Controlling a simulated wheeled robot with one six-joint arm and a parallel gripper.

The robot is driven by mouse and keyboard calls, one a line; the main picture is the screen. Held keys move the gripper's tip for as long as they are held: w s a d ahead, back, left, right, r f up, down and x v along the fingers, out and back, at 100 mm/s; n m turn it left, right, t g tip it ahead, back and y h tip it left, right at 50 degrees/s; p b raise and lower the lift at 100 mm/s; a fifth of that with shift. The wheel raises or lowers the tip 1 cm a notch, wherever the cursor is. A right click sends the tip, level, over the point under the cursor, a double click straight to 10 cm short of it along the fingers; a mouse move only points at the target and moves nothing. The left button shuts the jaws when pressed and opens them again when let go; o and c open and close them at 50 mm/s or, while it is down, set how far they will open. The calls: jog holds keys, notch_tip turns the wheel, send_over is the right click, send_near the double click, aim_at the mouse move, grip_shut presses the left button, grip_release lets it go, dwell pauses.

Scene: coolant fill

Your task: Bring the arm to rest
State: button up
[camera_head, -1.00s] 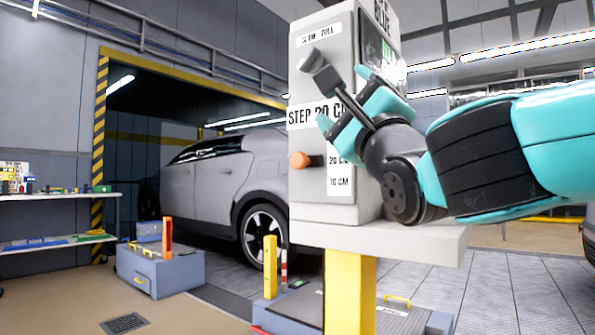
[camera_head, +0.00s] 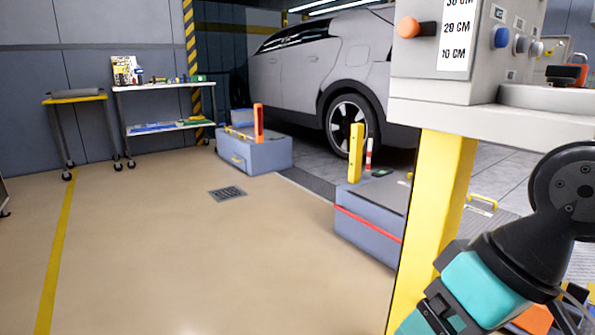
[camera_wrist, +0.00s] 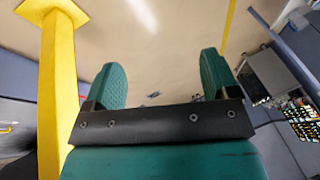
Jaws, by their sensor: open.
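My gripper (camera_wrist: 161,78) shows in the wrist view with its two teal fingers apart and nothing between them. In the head view my arm is folded low at the lower right, in front of the console. The fingertips are not clearly visible there. The grey control console (camera_head: 420,60) stands on a yellow post (camera_head: 440,190). The post also shows at the left of the wrist view (camera_wrist: 60,85), beside my gripper, with a visible gap.
An orange knob (camera_head: 408,27) and a blue knob (camera_head: 501,38) are on the console. A grey car (camera_head: 300,70) stands behind low blue-grey lift blocks (camera_head: 255,155). A shelf cart (camera_head: 165,86) is at the back left. The tan floor (camera_head: 150,260) is open at left.

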notch_tip(320, 180, up, 37)
jog(key=s+n+g+p, duration=0.1)
jog(key=s+n+p, duration=0.1)
jog(key=p, duration=3.5)
jog(key=shift+s+d, duration=0.25)
jog(key=shift+s, duration=0.15)
jog(key=shift+f, duration=0.1)
